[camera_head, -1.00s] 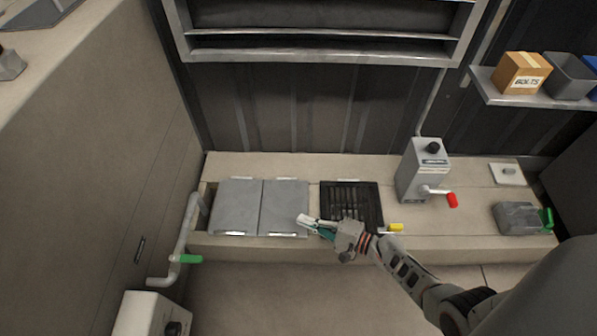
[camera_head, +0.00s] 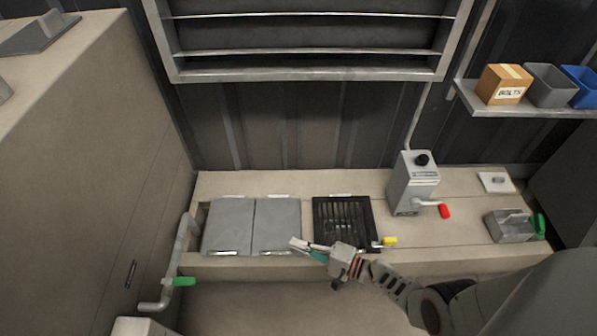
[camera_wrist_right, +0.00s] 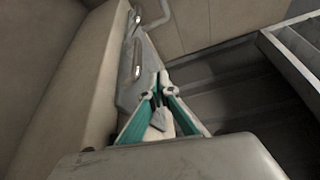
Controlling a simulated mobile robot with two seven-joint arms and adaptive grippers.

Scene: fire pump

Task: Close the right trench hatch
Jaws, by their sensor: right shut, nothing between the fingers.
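The right trench hatch (camera_head: 277,224) is a grey metal panel in the head view, lying flat in the bench-like ledge. It sits side by side with the left hatch (camera_head: 229,225), with a thin seam between them. Each has a bright handle strip at its front edge. My right gripper (camera_head: 297,243) is shut and empty, its tips at the right hatch's front right corner; I cannot tell whether they touch it. In the wrist view its teal fingers (camera_wrist_right: 158,82) meet in front of the grey panels (camera_wrist_right: 132,65). My left gripper is not in view.
A grey box with a red lever (camera_head: 445,211) stands farther right. A pipe with a green handle (camera_head: 184,281) is at left. A shelf (camera_head: 525,109) holds bins.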

